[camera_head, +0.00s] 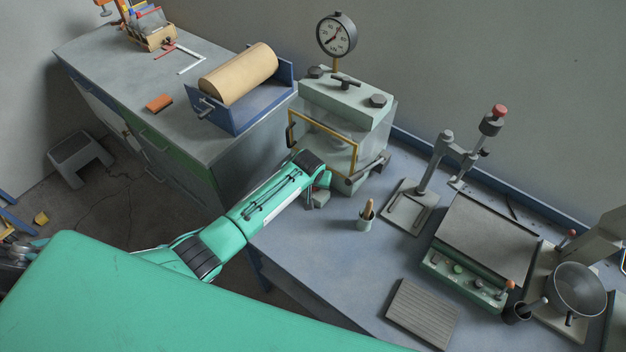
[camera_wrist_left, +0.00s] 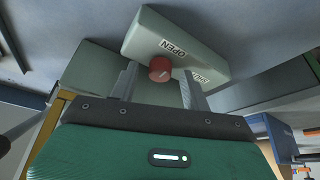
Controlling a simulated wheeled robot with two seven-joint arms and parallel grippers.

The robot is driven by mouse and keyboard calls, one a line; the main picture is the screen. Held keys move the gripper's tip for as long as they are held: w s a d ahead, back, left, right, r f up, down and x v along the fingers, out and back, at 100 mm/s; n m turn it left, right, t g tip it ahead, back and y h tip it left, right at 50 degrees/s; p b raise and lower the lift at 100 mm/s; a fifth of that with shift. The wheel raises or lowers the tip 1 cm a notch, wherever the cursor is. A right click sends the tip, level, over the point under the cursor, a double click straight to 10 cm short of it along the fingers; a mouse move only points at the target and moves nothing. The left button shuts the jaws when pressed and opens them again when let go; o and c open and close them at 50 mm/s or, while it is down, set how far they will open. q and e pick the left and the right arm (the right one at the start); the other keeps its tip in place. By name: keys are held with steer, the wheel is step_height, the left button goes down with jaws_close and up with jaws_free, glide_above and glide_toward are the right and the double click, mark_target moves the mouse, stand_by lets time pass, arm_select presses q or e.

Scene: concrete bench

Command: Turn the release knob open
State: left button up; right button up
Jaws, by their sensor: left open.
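The release knob (camera_wrist_left: 160,69) is a small round red knob on a pale grey-green block (camera_wrist_left: 150,32) in the left wrist view. The block carries an OPEN label (camera_wrist_left: 172,49) above the knob and a second label, apparently SHUT (camera_wrist_left: 200,77), to its right. A pale mark on the knob is too small to read. My left gripper (camera_wrist_left: 158,80) is open, its two grey fingers on either side of the knob; I cannot tell whether they touch it. In the head view my left gripper (camera_head: 323,180) is at the front of the clear-walled chamber (camera_head: 345,105), largely hiding the knob.
A pressure gauge (camera_head: 337,36) stands above the chamber. A small cup with a wooden-handled tool (camera_head: 365,220) is right of my gripper. A grey stand (camera_head: 410,205) and a hotplate-like unit (camera_head: 485,240) are farther right. The bench front has free room.

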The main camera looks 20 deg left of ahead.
arm_select(q)
steer(key=b+v, duration=0.2)
steer(key=v, duration=1.1)
steer(key=shift+r+b, duration=0.3)
steer(key=shift+b, duration=0.1)
